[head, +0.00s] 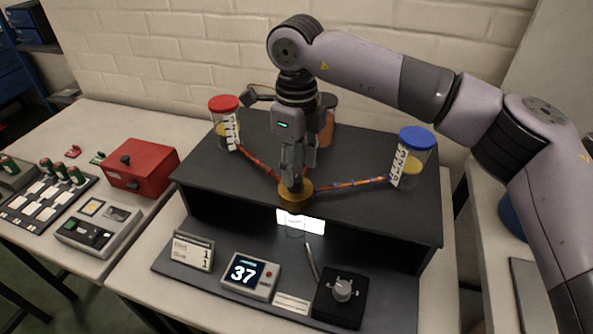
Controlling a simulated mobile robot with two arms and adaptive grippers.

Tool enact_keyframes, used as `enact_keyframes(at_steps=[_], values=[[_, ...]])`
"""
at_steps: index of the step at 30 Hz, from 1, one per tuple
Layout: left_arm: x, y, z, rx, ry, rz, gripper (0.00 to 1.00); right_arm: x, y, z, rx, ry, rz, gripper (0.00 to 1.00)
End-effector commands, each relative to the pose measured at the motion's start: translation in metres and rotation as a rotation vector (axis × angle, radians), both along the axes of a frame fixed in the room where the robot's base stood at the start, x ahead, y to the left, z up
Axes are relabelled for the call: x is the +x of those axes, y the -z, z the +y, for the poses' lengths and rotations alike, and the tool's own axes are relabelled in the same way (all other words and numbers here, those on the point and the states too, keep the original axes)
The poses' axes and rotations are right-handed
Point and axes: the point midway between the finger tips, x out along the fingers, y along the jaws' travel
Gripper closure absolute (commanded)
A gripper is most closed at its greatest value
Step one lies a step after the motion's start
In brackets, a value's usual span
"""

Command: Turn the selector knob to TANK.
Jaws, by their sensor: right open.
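A round brass-coloured fitting (296,194), apparently the selector knob, sits at the front middle of the dark raised platform, where two orange tubes meet. My right gripper (291,178) points straight down at it, its fingers covering much of its top. The gripper is open; whether the fingers touch the knob I cannot tell. The knob's pointer is hidden, and no TANK lettering can be read. A red-lidded jar (226,125) stands at the left end of the tubes and a blue-lidded jar (413,158) at the right end. My left gripper is out of view.
An orange-brown cylinder (327,122) stands behind my gripper. On the lower shelf are a display reading 37 (249,275), a small sign (193,250) and a grey knob on a black block (342,289). A red box (140,168) stands on the left table.

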Motion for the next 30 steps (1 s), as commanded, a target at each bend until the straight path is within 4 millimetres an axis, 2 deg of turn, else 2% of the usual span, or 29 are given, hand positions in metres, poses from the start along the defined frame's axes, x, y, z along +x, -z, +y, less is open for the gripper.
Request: enact_keyframes(at_steps=[1, 6, 12, 18, 26, 30], values=[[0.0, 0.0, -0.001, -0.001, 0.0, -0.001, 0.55, 0.001, -0.013, 0.001, 0.001, 0.0, -0.004, 0.55], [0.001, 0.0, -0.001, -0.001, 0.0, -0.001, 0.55, 0.001, -0.05, 0.0, 0.001, 0.002, -0.004, 0.55], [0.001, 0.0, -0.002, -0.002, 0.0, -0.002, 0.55, 0.0, -0.082, 0.0, 0.0, 0.0, -0.002, 0.55], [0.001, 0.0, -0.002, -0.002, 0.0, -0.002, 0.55, 0.0, -0.093, 0.0, 0.0, 0.0, 0.001, 0.55], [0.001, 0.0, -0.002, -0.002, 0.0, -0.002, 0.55, 0.0, -0.094, 0.0, 0.0, 0.0, 0.001, 0.55], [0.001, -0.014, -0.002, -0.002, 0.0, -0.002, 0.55, 0.0, -0.108, 0.0, 0.0, 0.0, 0.0, 0.55]])
